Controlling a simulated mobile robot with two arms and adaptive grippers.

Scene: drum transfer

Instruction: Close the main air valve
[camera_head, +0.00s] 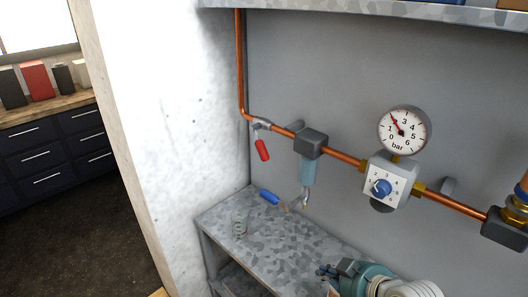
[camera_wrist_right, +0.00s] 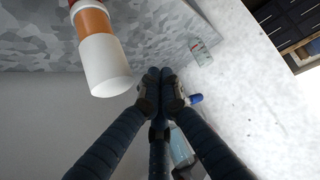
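The valve (camera_head: 260,125) sits on the copper pipe near the wall corner at the left. Its red lever handle (camera_head: 262,150) hangs downward, crosswise to the pipe. My right gripper (camera_head: 330,271) is low at the bottom of the head view, over the grey shelf, well below and to the right of the valve and apart from it. In the right wrist view the dark fingers of my right gripper (camera_wrist_right: 161,76) are together at the tips, with nothing visible between them. The red handle cannot be made out in the wrist view. My left gripper is not in view.
A pressure gauge (camera_head: 404,129) stands above a regulator with a blue knob (camera_head: 381,187). A filter (camera_head: 308,170) hangs between valve and regulator. A glass (camera_head: 240,223) and a blue-handled tool (camera_head: 269,197) are on the shelf (camera_head: 290,250). An orange-and-white container (camera_wrist_right: 104,62) shows in the wrist view.

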